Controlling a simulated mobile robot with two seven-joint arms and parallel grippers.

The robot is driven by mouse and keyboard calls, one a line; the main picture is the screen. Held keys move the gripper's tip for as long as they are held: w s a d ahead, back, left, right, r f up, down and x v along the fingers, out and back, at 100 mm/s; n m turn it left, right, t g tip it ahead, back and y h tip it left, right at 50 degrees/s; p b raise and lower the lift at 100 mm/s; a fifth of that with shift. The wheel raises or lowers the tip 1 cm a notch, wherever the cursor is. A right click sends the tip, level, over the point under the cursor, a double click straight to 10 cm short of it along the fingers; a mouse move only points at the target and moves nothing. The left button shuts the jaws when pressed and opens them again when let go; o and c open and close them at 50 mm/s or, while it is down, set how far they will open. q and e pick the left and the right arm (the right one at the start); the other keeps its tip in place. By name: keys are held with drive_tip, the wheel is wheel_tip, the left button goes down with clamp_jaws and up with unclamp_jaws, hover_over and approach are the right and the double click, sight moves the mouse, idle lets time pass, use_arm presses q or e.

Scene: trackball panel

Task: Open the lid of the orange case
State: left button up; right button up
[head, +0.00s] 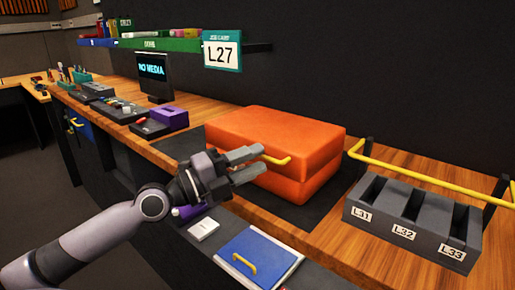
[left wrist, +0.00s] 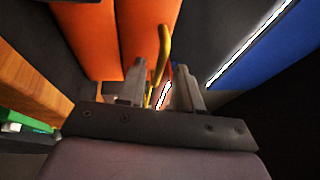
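The orange case (head: 270,137) lies on a dark mat on the wooden bench, with its lid closed on the lower half. A yellow handle (head: 280,160) sticks out from the lid's front edge. My left gripper (head: 259,161) is at the front of the case with its fingers pointing at this handle. In the left wrist view the gripper (left wrist: 158,82) is open, and the yellow handle (left wrist: 163,48) shows between the two fingers, with a gap visible. The orange case (left wrist: 100,42) fills the area beyond. My right gripper is not in view.
A blue panel with a yellow handle (head: 262,258) lies low in front. A shelf with an L27 sign (head: 222,51) hangs above. A monitor (head: 153,73) and control boxes stand left.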

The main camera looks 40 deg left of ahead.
use_arm(q)
drive_tip(key=shift+w+d+r+p, duration=0.1)
drive_tip(key=shift+w+d+p, duration=0.25)
drive_tip(key=shift+w, duration=0.25)
clamp_jaws()
idle(1.2)
